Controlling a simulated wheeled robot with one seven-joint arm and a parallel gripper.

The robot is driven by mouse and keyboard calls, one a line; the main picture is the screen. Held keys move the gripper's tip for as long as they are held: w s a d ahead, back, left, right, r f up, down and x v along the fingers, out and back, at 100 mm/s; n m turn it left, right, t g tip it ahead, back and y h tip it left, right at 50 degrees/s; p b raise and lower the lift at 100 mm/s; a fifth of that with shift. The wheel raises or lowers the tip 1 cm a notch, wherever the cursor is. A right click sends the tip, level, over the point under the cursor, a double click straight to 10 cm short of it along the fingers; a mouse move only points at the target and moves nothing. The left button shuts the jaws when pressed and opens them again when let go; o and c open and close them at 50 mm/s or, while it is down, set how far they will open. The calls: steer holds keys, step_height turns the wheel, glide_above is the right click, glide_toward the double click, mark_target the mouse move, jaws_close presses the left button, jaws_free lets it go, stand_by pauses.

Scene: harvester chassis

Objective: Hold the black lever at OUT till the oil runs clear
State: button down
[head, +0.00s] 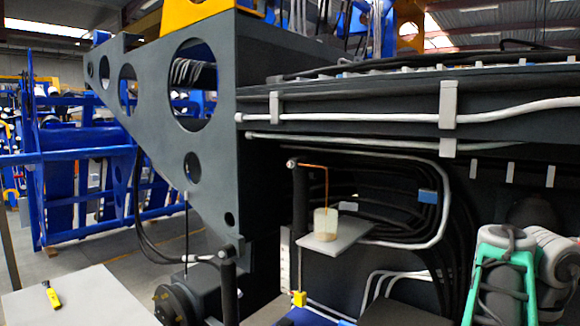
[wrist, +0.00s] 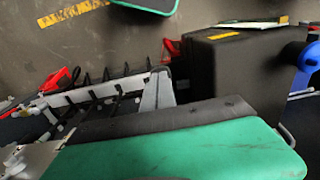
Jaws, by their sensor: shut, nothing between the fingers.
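In the head view a clear cup (head: 325,222) stands on a small grey shelf (head: 340,236). A thin copper-coloured line (head: 327,185) runs from a black upright post (head: 299,200) and drops into the cup. I cannot tell whether it is a tube or running oil. The cup looks pale; its contents are too small to judge. A short black upright handle (head: 228,285) stands left of the shelf and may be the black lever. I see no OUT mark. My gripper's fingers do not clearly show in either view. Green and grey parts at the head view's right edge seem mine.
A dark chassis plate (head: 150,110) with round holes and a beam with white pipes (head: 350,116) overhang the shelf. Black hoses loop behind it. A pale table (head: 75,300) with a yellow tool is lower left. The wrist view shows a dark box (wrist: 235,75).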

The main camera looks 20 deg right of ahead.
steer(key=shift+f, duration=0.1)
step_height(320, 180, up, 8)
steer(key=p, duration=0.7)
steer(key=shift+f, duration=0.2)
step_height(320, 180, up, 8)
steer(key=p, duration=0.7)
steer(key=w+a+f+n+h, duration=0.1)
steer(key=w+a+f+n, duration=0.25)
steer(key=w+a, duration=0.5)
steer(key=w+a+f+n+t, duration=0.1)
steer(key=w+a+f+n, duration=0.1)
steer(key=a, duration=0.8)
steer(key=w+a+f+n+t, duration=0.1)
steer(key=w+a+f+n, duration=0.2)
steer(key=a, duration=0.6)
steer(key=w+a+f+n+t+y, duration=0.1)
steer(key=a+f+n, duration=0.3)
steer(key=a, duration=0.6)
steer(key=shift+w+a+f+t, duration=0.3)
steer(key=shift+w+t, duration=0.3)
steer(key=shift+w, duration=0.2)
steer(key=shift+d, duration=0.1)
